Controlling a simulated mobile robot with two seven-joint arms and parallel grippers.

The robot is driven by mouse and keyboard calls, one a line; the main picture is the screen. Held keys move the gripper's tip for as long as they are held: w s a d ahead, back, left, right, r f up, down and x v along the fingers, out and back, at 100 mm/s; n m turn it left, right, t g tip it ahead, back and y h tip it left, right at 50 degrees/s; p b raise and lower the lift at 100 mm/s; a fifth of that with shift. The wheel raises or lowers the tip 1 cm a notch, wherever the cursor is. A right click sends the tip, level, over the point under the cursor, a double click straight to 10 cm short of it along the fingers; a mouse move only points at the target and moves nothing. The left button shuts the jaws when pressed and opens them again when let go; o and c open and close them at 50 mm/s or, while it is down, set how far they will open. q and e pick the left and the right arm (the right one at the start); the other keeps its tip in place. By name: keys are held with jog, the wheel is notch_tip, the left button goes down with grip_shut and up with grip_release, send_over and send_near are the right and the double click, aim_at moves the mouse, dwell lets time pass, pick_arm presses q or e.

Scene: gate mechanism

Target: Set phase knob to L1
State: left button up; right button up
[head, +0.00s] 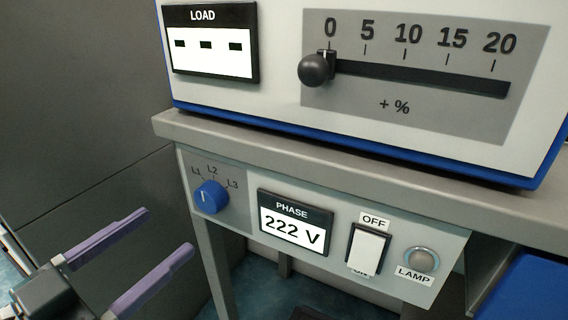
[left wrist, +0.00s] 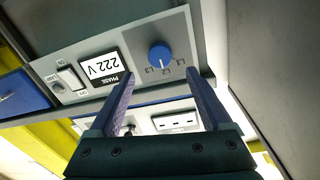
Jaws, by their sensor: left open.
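The blue phase knob (head: 210,197) sits on the left of the grey panel, below the labels L1, L2 and L3. A small white mark shows on its upper left part; its exact setting is hard to tell. The phase display (head: 295,222) beside it reads 222 V. My left gripper (head: 169,229) is open and empty, with purple fingers, in front of and lower left of the knob. In the left wrist view the knob (left wrist: 160,55) appears upside down, between and beyond the fingertips, not touched by them. My right gripper is not in view.
A white ON/OFF switch (head: 368,250) and a round lamp (head: 421,259) are to the right on the panel. Above is a bench top edge (head: 330,163) carrying a box with a load display (head: 211,53) and a slider knob (head: 315,69) at 0. A dark wall stands left.

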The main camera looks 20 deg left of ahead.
aim_at(204, 201)
pick_arm(q)
jog(key=w, duration=0.2)
jog(key=w+b, duration=0.1)
jog(key=w, duration=0.1)
jog(key=w+d, duration=0.1)
jog(key=w, duration=0.1)
jog(key=shift+w+b, duration=0.15)
jog(key=shift+b, duration=0.15)
jog(key=shift+w, duration=0.5)
grip_shut()
